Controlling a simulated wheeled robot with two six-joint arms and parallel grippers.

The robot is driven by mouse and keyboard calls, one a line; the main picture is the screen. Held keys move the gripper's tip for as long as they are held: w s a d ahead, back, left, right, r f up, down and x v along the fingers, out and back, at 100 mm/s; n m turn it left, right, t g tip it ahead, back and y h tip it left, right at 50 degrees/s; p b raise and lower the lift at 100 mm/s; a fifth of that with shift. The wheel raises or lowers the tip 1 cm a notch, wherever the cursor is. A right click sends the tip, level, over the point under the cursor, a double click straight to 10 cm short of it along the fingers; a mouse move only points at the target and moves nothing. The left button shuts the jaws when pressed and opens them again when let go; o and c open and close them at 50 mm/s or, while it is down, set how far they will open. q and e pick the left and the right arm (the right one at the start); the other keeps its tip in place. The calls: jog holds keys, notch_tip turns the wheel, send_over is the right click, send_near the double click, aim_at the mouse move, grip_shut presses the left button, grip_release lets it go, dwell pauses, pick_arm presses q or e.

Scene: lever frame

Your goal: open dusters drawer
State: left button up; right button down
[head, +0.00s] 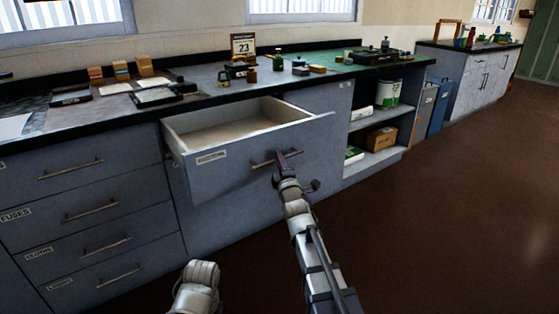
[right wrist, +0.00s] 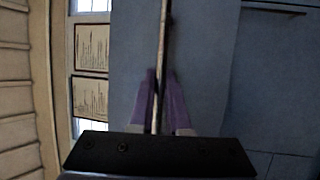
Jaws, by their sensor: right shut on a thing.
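A grey drawer (head: 238,158) stands pulled out of the counter in the head view. The visible part of its pale inside looks empty. A small white label (head: 211,157) is on its front, too small to read surely. My right gripper (head: 283,157) is shut on the drawer's bar handle (head: 262,163). In the right wrist view the handle (right wrist: 164,35) runs between the purple fingers of my right gripper (right wrist: 160,78). My left gripper does not show.
Shut drawers (head: 85,210) with bar handles are at the left. Open shelves (head: 376,156) holding boxes and a tub are right of the drawer. Small items stand on the counter above (head: 215,98). The brown floor (head: 450,200) at the right is clear.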

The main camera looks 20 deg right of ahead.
jog(key=shift+s, duration=0.1)
jog(key=c, duration=0.9)
grip_release()
jog(key=s, duration=0.2)
jog(key=s+f+b, duration=0.1)
jog(key=s, duration=0.4)
jog(key=shift+s+a+f, duration=0.15)
jog(key=shift+s+f, duration=0.05)
jog(key=shift+s, duration=0.15)
